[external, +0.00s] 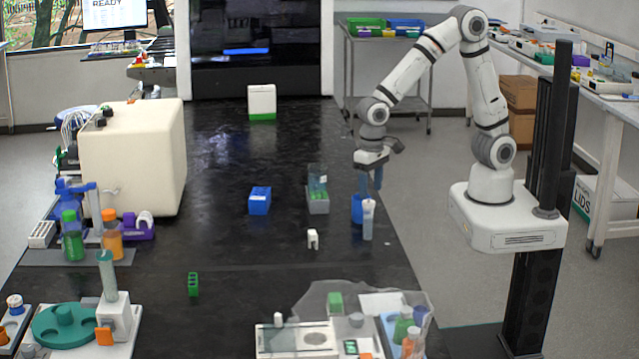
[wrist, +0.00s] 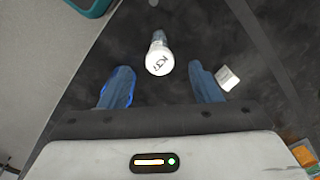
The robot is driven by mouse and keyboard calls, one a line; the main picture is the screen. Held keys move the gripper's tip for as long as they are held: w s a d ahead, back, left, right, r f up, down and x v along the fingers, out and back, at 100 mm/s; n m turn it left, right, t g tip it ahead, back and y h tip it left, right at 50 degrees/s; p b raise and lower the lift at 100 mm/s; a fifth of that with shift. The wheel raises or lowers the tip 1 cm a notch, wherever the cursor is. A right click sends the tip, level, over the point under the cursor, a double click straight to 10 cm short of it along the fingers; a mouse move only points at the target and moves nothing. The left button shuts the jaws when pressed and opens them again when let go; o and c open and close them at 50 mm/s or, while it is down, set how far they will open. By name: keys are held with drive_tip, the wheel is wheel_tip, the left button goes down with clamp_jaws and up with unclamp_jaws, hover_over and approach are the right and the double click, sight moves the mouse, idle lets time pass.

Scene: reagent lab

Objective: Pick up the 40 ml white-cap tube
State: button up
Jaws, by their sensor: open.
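The white-cap tube (external: 368,222) stands upright near the right edge of the black bench in the external view. In the wrist view its round white cap (wrist: 159,60) with dark lettering shows close by, with part of the bluish body behind it. I cannot read its volume. My gripper (external: 371,188) points down just above and behind the tube. In the wrist view the blue fingers of my gripper (wrist: 160,72) are spread apart, with the cap between and slightly ahead of their tips. Nothing is held.
A grey rack with green contents (external: 318,204) and a blue rack (external: 260,201) stand farther left. Bench between them is clear.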

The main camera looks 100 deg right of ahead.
sight(368, 212)
drive_tip(key=shift+w+a+f, duration=0.15)
drive_tip(key=shift+a+f, duration=0.15)
drive_tip(key=shift+f, duration=0.4)
drive_tip(key=shift+d+f+p, duration=0.15)
drive_tip(key=shift+f+p, duration=0.05)
drive_tip(key=shift+f, duration=1)
drive_tip(key=shift+d+f+p, duration=0.2)
drive_tip(key=shift+f, duration=0.95)
drive_tip(key=shift+d+f+p, duration=0.15)
drive_tip(key=shift+f+p, duration=0.05)
drive_tip(key=shift+f, duration=1)
drive_tip(key=shift+c, duration=0.6)
drive_tip(key=c, duration=0.9)
